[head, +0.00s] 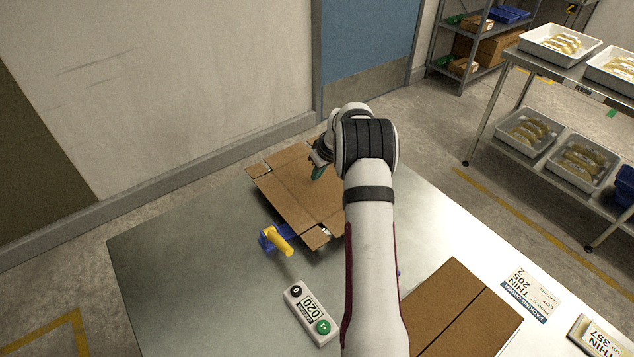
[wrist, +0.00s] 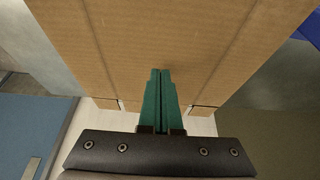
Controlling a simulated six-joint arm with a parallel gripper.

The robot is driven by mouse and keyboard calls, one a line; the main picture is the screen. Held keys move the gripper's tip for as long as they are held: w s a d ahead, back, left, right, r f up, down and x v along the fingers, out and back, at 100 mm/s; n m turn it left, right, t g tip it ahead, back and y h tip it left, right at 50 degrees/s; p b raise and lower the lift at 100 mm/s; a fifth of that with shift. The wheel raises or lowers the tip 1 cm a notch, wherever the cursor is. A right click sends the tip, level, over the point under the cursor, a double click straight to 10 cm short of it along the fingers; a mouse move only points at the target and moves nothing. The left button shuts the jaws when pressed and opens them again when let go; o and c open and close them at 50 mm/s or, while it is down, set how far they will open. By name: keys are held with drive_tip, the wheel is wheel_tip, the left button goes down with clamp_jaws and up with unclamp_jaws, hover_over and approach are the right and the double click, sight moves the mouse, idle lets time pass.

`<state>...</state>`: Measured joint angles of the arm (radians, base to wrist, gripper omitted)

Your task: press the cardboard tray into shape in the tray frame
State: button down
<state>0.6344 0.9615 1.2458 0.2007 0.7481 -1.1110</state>
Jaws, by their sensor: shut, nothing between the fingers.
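The cardboard tray blank (head: 293,197) lies at the far part of the metal table, brown, with creases and cut flaps; it looks mostly flat. In the wrist view the cardboard (wrist: 150,40) fills the upper middle, with two creases running along it. My gripper (head: 317,172) is over the blank, its green fingers shut and empty. In the wrist view the fingertips (wrist: 160,72) are over the panel between the creases; I cannot tell whether they touch it. The tray frame is mostly hidden under the blank; a blue part (head: 267,240) with a yellow handle (head: 278,240) shows at its near left corner.
A control box (head: 311,313) with a green button stands on the table in front of the blank. More flat cardboard (head: 460,312) lies at the near right, beside printed labels (head: 527,296). A rack with white trays (head: 560,58) stands at the right. The table's left part is clear.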

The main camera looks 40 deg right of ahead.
sight(318, 184)
drive_tip(key=shift+f, duration=0.15)
drive_tip(key=shift+f, duration=2.25)
wheel_tip(318, 184, up, 11)
